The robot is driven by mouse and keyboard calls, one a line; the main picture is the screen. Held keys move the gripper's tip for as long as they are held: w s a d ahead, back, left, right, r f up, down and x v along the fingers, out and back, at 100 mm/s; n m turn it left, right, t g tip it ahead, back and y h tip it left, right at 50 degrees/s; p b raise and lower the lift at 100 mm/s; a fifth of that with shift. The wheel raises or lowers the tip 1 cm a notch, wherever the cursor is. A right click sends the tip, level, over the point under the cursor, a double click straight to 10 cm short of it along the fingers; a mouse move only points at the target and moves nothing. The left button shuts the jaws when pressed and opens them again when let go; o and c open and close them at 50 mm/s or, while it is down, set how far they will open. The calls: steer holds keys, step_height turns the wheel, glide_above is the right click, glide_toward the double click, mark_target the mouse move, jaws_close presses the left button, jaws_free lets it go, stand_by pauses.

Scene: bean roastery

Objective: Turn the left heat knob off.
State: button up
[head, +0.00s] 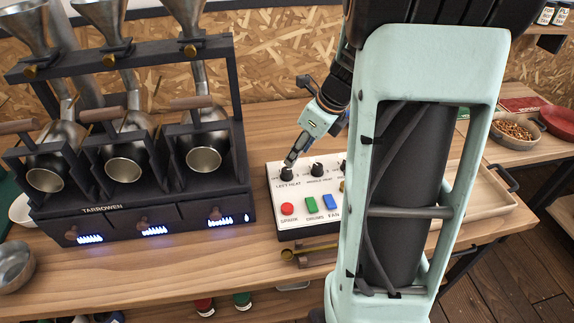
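The left heat knob (287,174) is a small black knob at the upper left of the white control box (272,208), above the label "LEFT HEAT". My gripper (290,164) reaches down from the upper right, with its fingertips right at this knob. The fingers cover part of the knob, and I cannot tell whether they grip it or only touch it. The knob's pointer direction is too small to read. The middle heat knob (317,169) is beside it, and another black knob is partly behind my arm. Blue-white flames (89,239) show under the left drum.
The Tarrowen roaster (150,200) with three metal drums stands left of the box, with flames under each drum. Red, green and blue buttons (311,203) sit below the knobs. A tray (487,202) and a bowl of beans (513,131) are at right. A metal bowl (14,266) is at left.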

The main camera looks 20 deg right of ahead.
mark_target(287, 170)
steer(key=b+x, duration=0.1)
steer(key=x, duration=0.7)
steer(key=shift+f, duration=0.2)
jaws_close()
